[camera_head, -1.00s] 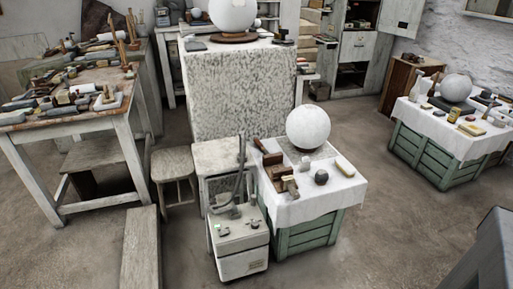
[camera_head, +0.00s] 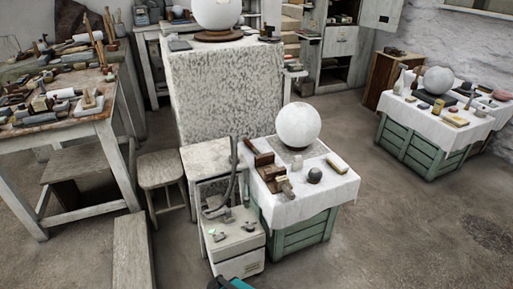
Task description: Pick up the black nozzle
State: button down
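I cannot surely tell which thing is the black nozzle. A dark grey curved hose (camera_head: 233,172) stands up from a small off-white cabinet-like machine (camera_head: 238,240), and small dark and green pieces lie on its top. A small dark rounded object (camera_head: 314,175) sits on the white cloth beside it, front right of the white sphere. Both are small in the view. A black and teal piece (camera_head: 237,284) pokes in at the bottom edge and may be part of my arm. No gripper fingers can be made out.
A white sphere (camera_head: 298,125), brown blocks and small items crowd the cloth-covered green crate (camera_head: 300,232). A stool (camera_head: 160,170), a bench (camera_head: 130,250) and a cluttered worktable (camera_head: 60,132) stand left. Another cloth-covered crate (camera_head: 425,146) stands right. The floor between the crates is open.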

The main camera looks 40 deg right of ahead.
aim_at(230, 156)
jog(key=z, duration=0.75)
jog(key=k, duration=0.95)
jog(key=u, duration=0.05)
jog(key=i, duration=0.85)
